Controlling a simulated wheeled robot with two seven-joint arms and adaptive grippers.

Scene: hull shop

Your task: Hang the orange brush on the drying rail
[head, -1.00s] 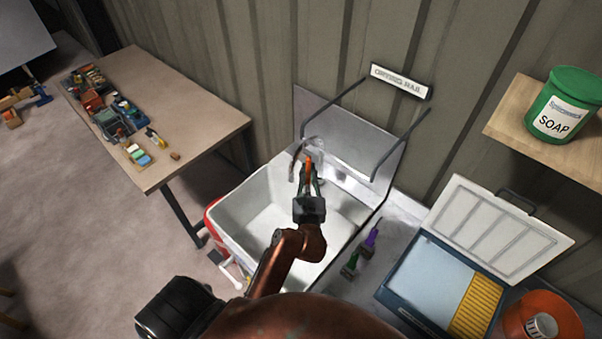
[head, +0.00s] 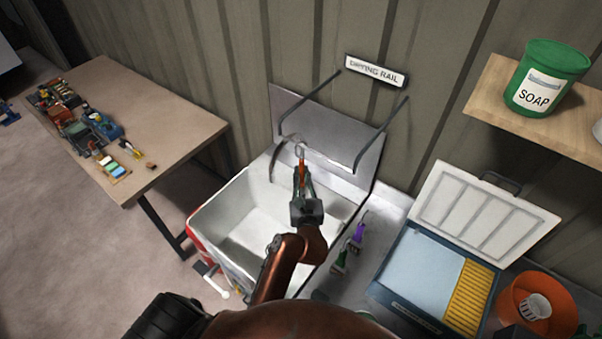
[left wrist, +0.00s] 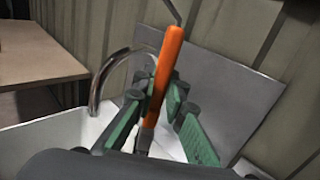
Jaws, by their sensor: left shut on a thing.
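The orange brush (head: 302,172) is upright in my left gripper (head: 301,184), over the back of the sink. In the left wrist view its orange handle (left wrist: 165,72) rises between the green-padded fingers (left wrist: 163,122), with a grey part below; its bristles are not clear. A thin grey bent piece shows above the handle; I cannot tell if it is the brush's hook or the rail. The drying rail (head: 383,134) is two dark bars projecting from the wall below a sign (head: 376,72). The brush appears apart from the bars. My right gripper is not in view.
The white sink (head: 225,222) has a curved metal tap (left wrist: 96,85) close to the left gripper. Purple (head: 357,238) and green (head: 341,262) brushes lie right of it. An open blue case (head: 405,305), orange bucket (head: 560,310) and shelf (head: 485,100) with soap stand right; a cluttered table (head: 175,140) left.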

